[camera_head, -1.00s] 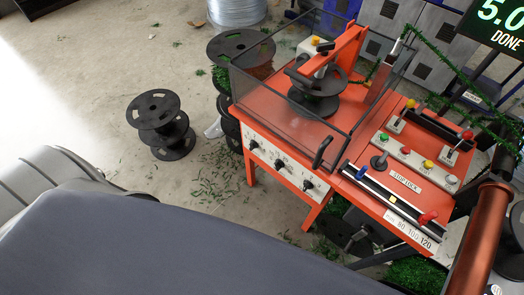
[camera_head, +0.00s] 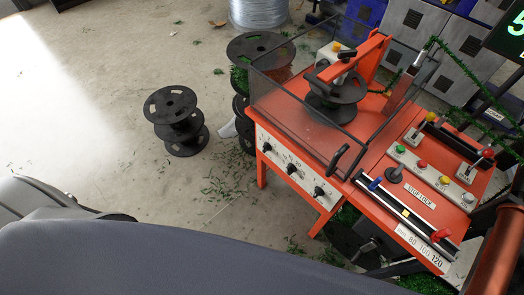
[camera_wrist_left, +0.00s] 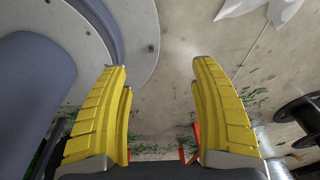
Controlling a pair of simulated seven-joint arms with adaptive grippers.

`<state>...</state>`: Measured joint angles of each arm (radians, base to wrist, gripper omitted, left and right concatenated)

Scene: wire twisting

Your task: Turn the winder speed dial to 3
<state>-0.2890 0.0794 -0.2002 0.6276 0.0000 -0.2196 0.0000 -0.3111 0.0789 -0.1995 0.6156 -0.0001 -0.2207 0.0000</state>
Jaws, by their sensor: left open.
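An orange winder machine (camera_head: 284,186) stands right of centre in the head view. Its white front panel carries several black dials: a left one (camera_head: 267,147), a middle one (camera_head: 292,169) and a right one (camera_head: 319,193). Which is the speed dial cannot be read, and the dial settings are too small to tell. In the left wrist view my left gripper (camera_wrist_left: 162,85) has its yellow fingers wide apart with nothing between them. Neither gripper shows in the head view.
A clear guard box (camera_head: 300,110) encloses a black spool (camera_head: 335,95) on the machine. Levers and coloured buttons (camera_head: 421,164) are on its right. Stacked black spools (camera_head: 172,110) stand on the floor to the left. The floor between them has green scraps.

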